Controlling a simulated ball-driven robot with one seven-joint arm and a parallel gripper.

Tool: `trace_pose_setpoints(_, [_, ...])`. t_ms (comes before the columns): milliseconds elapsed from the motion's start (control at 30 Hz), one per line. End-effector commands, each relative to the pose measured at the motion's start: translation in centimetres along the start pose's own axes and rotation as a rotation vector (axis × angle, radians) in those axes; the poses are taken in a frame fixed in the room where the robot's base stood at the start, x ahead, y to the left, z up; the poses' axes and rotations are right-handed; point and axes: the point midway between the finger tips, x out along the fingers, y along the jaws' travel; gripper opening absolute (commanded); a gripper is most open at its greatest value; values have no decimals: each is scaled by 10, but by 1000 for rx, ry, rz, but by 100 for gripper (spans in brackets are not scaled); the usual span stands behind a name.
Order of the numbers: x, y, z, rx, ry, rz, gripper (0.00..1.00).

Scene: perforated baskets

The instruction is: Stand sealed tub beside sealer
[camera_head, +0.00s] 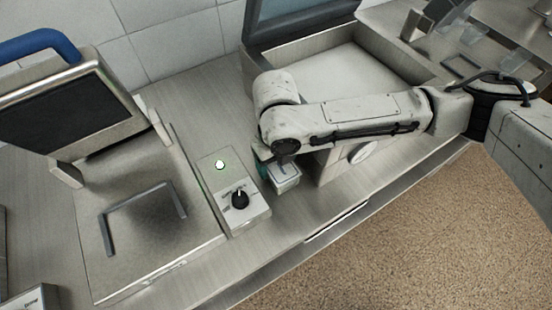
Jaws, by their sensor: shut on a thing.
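A small pale tub (286,180) stands or hangs just right of the sealer's control panel, under the end of my arm. My gripper (270,168) is shut on the tub; the fingers are mostly hidden by my arm, with a teal part showing at the left. The sealer (145,235) is on the left, its blue-handled lid (70,105) raised. Its control panel (232,192) has a lit green light and a black knob. I cannot tell whether the tub touches the counter, nor see its seal clearly.
A steel basin (345,65) lies behind my arm. The counter's front edge (345,218) is near. Bare counter (195,95) shows behind the panel.

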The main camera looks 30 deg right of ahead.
Motion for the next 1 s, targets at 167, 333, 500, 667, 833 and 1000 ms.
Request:
trace_pose_setpoints(167, [1, 0, 0, 0, -1, 0, 24])
trace_pose_setpoints(333, [1, 0, 0, 0, -1, 0, 24])
trace_pose_setpoints(500, [1, 0, 0, 0, -1, 0, 71])
trace_pose_setpoints(667, [1, 0, 0, 0, -1, 0, 86])
trace_pose_setpoints(833, [1, 0, 0, 0, -1, 0, 99])
trace_pose_setpoints(1000, [2, 0, 0, 0, 1, 0, 99])
